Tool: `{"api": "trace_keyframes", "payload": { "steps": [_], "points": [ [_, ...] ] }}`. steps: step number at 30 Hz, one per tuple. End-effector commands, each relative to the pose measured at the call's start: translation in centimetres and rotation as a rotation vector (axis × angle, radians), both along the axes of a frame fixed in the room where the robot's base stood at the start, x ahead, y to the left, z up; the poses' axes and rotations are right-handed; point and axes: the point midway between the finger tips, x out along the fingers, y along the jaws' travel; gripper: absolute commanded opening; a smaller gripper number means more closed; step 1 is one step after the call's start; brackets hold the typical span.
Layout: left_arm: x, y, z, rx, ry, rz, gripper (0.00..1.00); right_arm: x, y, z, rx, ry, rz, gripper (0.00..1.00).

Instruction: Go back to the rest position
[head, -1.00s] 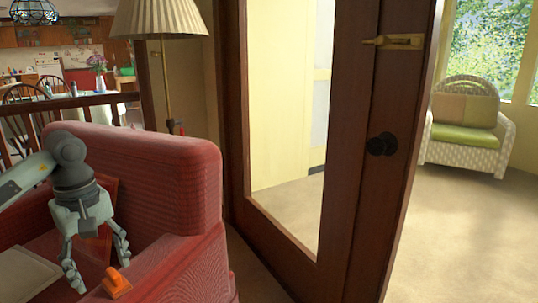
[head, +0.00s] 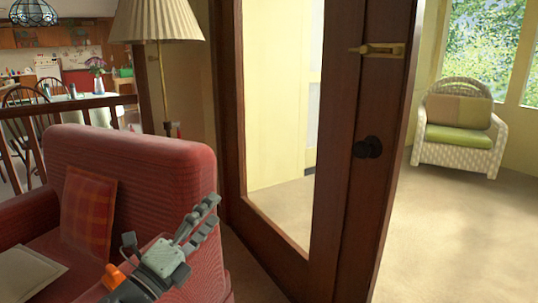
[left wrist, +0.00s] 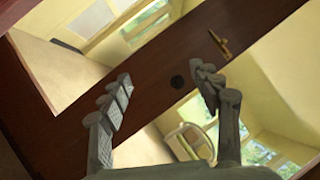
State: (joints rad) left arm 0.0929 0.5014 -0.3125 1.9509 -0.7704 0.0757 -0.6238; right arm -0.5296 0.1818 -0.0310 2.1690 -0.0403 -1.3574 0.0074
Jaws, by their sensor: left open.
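My left gripper (head: 212,211) is open and empty, above the front arm of the red armchair (head: 135,155). Its fingers point up and to the right in the head view, toward the dark wooden door (head: 232,120). In the left wrist view the two fingers (left wrist: 160,76) are spread apart, with nothing between them. A small orange object (head: 112,276) shows beside my left forearm, which hides part of it. My right gripper is not in view.
A checked cushion (head: 88,210) and a pale cushion (head: 25,275) lie on the armchair. A floor lamp (head: 158,22) stands behind it. The door with a dark knob (head: 367,148) stands close ahead. A wicker chair (head: 460,130) is beyond, with open carpet before it.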

Motion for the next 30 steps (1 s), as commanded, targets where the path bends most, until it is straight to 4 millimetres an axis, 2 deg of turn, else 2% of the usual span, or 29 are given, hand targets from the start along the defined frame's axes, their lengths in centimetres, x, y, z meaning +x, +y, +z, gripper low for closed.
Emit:
{"api": "trace_keyframes", "payload": {
  "steps": [1,3,5,6,8,9,11,12,14,15,18,21,24,30],
  "points": [
    [0.4,2.6,-2.9,-0.154,0.147,0.095,0.63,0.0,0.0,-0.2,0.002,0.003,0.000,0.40],
    [0.4,6.1,-7.0,-0.343,0.326,0.222,0.63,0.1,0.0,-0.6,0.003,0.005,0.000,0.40],
    [-0.3,8.6,-10.9,-0.485,0.466,0.325,0.63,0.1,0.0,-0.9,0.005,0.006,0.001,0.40],
    [-1.1,10.0,-13.4,-0.573,0.552,0.392,0.63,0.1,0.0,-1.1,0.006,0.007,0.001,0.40],
    [-2.8,11.8,-17.4,-0.696,0.678,0.493,0.63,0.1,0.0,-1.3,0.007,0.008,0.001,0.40],
    [-4.2,12.9,-20.0,-0.772,0.758,0.561,0.63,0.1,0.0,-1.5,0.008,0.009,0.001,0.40],
    [-6.7,14.0,-23.6,-0.878,0.871,0.661,0.63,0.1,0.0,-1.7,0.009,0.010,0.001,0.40],
    [-8.6,14.6,-26.0,-0.946,0.945,0.729,0.63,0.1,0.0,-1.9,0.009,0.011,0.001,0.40],
    [-11.8,15.3,-29.2,-1.040,1.050,0.833,0.63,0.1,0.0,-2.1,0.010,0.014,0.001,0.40],
    [-14.0,15.5,-31.2,-1.098,1.117,0.901,0.63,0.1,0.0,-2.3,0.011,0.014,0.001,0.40],
    [-19.5,15.6,-35.2,-1.218,1.264,1.064,0.63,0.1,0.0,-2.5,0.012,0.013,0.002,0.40],
    [-24.2,15.2,-37.8,-1.303,1.374,1.199,0.63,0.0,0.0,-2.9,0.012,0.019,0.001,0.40],
    [-27.4,14.8,-39.1,-1.351,1.444,1.291,0.63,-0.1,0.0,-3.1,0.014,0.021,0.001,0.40],
    [-27.8,14.8,-39.3,-1.358,1.453,1.302,0.63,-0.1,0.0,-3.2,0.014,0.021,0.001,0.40]
  ]
}}
